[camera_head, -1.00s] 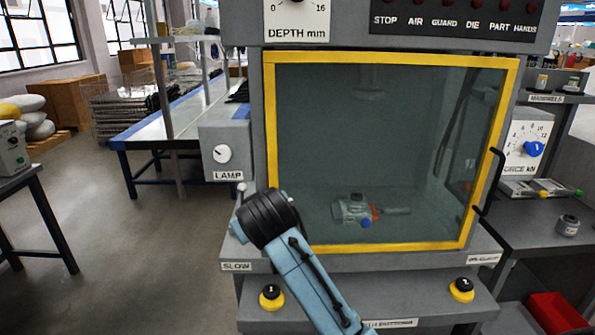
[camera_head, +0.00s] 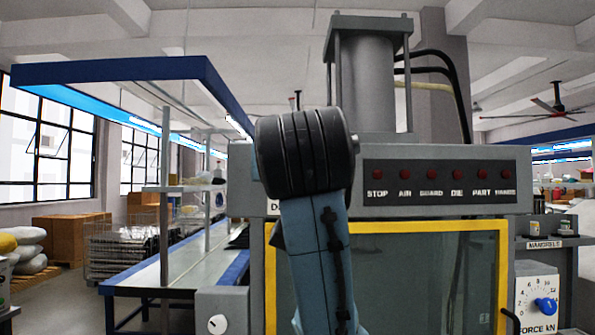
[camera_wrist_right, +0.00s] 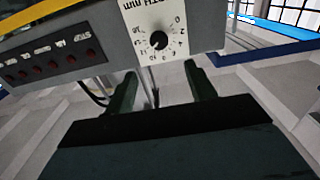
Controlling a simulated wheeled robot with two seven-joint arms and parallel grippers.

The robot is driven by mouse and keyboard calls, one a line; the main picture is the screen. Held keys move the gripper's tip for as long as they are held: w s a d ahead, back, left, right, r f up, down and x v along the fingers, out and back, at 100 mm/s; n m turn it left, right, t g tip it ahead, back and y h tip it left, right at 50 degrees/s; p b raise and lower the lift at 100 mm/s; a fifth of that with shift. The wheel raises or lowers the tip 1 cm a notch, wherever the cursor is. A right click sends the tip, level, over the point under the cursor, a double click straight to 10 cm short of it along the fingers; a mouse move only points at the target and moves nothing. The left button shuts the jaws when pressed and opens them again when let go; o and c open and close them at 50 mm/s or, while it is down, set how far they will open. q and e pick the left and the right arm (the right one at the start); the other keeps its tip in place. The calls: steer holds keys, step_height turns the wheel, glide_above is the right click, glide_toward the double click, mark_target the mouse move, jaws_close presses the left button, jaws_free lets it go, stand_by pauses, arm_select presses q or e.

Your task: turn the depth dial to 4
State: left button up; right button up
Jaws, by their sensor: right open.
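The depth dial is a black knob (camera_wrist_right: 159,40) on a white scale plate (camera_wrist_right: 146,16) and shows upside down in the right wrist view. I cannot read clearly which number the knob points to. My right gripper (camera_wrist_right: 160,68) is open and empty, its two dark fingers pointing at the press front, one to each side of the knob's line. They look still apart from the knob. My left gripper is in neither view.
A row of red lamps (camera_head: 430,173) is on the press head beside the dial. Below is a yellow-framed guard window (camera_head: 430,224). A lamp knob (camera_head: 217,324) is at lower left and a blue force knob (camera_head: 546,306) at right. A blue-framed bench (camera_head: 170,270) stands behind left.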

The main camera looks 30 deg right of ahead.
steer(key=p+x, duration=0.1)
steer(key=x, duration=1.1)
steer(key=c, duration=0.9)
steer(key=shift+c, duration=0.2)
steer(key=shift+p, duration=0.4)
